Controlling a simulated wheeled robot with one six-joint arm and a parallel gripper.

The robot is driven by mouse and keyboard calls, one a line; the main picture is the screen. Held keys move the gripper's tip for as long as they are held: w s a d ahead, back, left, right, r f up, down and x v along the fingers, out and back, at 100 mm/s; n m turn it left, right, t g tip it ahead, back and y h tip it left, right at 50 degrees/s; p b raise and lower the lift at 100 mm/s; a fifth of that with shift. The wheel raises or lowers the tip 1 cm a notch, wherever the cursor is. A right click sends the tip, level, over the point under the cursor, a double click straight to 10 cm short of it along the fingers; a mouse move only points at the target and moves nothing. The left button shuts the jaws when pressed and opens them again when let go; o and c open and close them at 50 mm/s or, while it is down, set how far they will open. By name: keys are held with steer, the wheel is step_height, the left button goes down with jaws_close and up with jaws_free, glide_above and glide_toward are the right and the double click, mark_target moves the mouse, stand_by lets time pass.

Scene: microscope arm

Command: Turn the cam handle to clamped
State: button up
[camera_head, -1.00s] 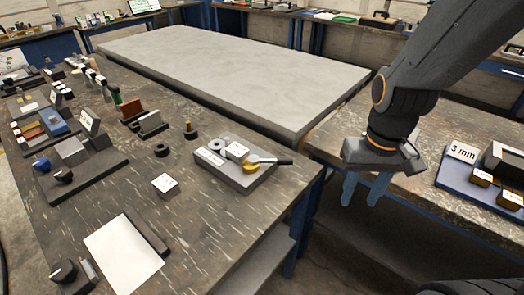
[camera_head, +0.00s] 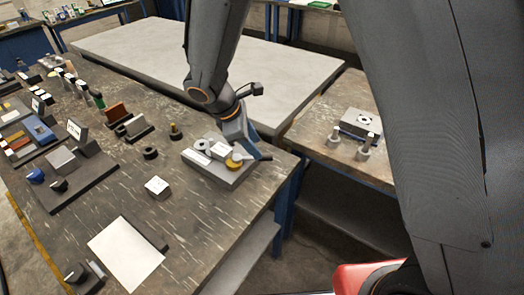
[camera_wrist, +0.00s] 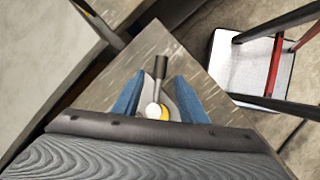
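The cam handle has a dark grip and a yellow cam (camera_head: 233,161) on a light grey block (camera_head: 213,170) near the table's right edge. In the wrist view the dark grip (camera_wrist: 160,68) points up the picture, away from the yellow cam (camera_wrist: 164,112) and a pale round end. My gripper (camera_head: 250,148) is over the block's right side, its blue fingers partly hiding the handle in the head view. In the wrist view my gripper (camera_wrist: 157,84) is open, one finger on each side of the handle, with gaps visible. Whether the fingers reach handle height is unclear.
White labels and a grey ring (camera_head: 201,145) sit on the block. A brass-coloured knob (camera_head: 175,132), a black ring (camera_head: 150,152) and a white-topped cube (camera_head: 157,187) stand nearby on the table. A large pale slab (camera_head: 200,55) lies behind. A red-and-white chair-like object (camera_wrist: 245,65) is at right.

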mark_target(252, 160)
steer(key=shift+p+x, duration=0.45)
steer(key=shift+x, duration=2.3)
steer(key=shift+c, duration=0.2)
steer(key=shift+d, duration=0.1)
jaws_close()
